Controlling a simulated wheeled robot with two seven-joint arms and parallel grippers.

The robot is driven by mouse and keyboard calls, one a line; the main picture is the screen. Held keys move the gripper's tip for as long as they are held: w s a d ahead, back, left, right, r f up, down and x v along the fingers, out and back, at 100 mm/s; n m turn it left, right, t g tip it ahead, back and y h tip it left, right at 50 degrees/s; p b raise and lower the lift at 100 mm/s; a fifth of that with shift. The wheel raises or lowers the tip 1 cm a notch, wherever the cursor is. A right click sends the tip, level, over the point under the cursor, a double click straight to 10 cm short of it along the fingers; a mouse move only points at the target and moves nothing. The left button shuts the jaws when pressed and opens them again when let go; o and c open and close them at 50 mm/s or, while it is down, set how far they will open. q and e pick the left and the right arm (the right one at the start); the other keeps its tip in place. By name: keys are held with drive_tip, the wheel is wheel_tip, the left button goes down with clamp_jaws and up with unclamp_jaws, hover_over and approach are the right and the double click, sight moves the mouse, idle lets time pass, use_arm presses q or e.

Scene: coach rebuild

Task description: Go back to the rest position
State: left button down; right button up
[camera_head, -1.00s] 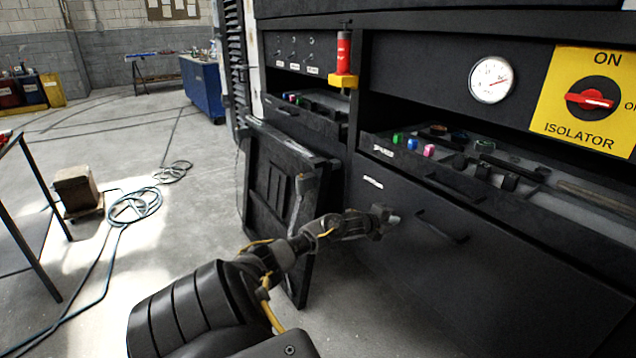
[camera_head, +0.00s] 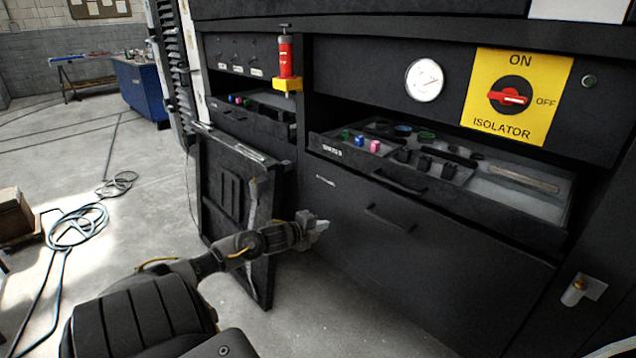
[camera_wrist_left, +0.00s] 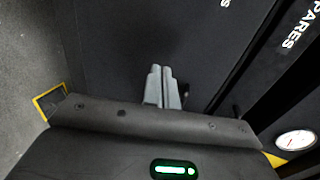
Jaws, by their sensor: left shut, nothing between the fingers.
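My left gripper (camera_head: 318,228) is in front of the black cabinet's lower drawer front (camera_head: 440,260), to the left of that drawer's handle (camera_head: 390,218). In the left wrist view the gripper's two grey fingers (camera_wrist_left: 162,90) are together with nothing between them. The dark drawer front fills much of that view behind them. I cannot tell whether the fingertips touch it. My left arm reaches in from the lower left of the head view. My right gripper is not in any view.
An open drawer (camera_head: 450,165) with small coloured parts juts out above the gripper. A dark panel (camera_head: 230,195) leans against the cabinet behind my arm. A red isolator switch (camera_head: 509,97) and a gauge (camera_head: 424,80) are above. A coiled hose (camera_head: 80,225) lies on the open floor at left.

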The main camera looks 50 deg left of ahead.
use_arm(q)
drive_tip(key=shift+s+r, duration=0.2)
drive_tip(key=shift+s, duration=0.4)
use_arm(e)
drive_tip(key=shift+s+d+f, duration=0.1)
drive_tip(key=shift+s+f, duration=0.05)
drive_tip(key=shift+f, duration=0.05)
